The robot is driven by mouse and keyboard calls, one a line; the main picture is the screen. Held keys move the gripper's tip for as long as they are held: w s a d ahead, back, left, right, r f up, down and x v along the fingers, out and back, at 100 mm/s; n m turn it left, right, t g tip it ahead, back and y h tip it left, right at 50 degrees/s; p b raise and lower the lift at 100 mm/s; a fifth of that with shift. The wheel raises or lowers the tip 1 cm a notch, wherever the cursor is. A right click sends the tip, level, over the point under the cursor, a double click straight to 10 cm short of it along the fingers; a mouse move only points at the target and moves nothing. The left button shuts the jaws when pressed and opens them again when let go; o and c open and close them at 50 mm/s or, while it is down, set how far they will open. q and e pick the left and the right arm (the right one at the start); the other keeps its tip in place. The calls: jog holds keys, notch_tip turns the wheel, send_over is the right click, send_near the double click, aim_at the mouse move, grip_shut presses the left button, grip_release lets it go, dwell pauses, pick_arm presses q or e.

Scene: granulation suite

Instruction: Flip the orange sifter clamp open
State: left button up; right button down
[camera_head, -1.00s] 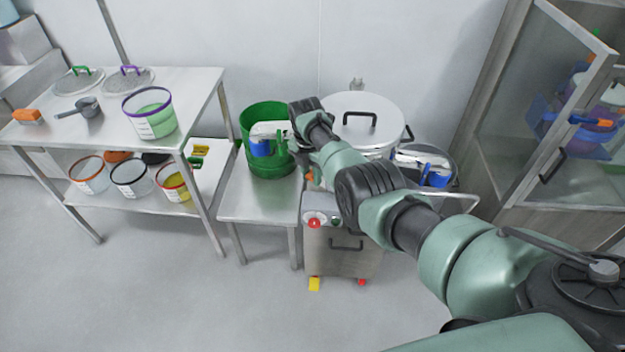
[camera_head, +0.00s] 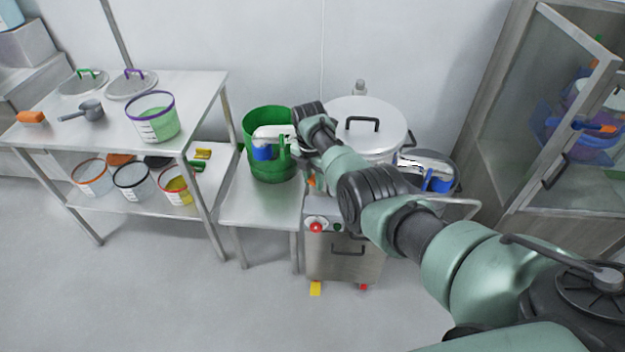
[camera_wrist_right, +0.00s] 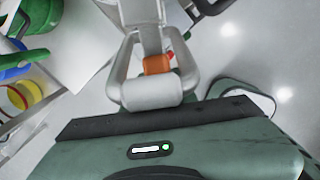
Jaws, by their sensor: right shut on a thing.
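The orange sifter clamp (camera_wrist_right: 157,64) shows in the right wrist view as a small orange block. A bit of orange (camera_head: 311,181) also shows in the head view, low on the front left of the sifter (camera_head: 385,112). My right gripper (camera_wrist_right: 156,77) has its pale fingers around the clamp and is shut on it. In the head view my right forearm and wrist hide most of the hand and the sifter's left front. I cannot tell the clamp's angle. My left gripper is not in view.
A shelf table (camera_head: 55,128) with tubs, lids and a scoop is at left. A glass-door cabinet (camera_head: 565,105) is at right.

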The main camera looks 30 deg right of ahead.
jog(key=shift+w+d+r+t, duration=0.3)
jog(key=shift+w+d+r, duration=0.25)
jog(key=shift+d+r, duration=0.2)
jog(key=c, duration=1.2)
grip_release()
jog(key=shift+c, duration=0.2)
jog(key=shift+o, duration=0.6)
jog(key=shift+s+d, duration=0.1)
jog(key=shift+d, duration=0.05)
jog(key=shift+s+d+f, duration=0.1)
jog(key=shift+d+f, duration=0.05)
jog(key=shift+f, duration=0.15)
jog(key=shift+a+r, duration=0.25)
jog(key=shift+a, duration=0.05)
notch_tip(320, 180, up, 7)
jog(key=shift+s+r, duration=0.15)
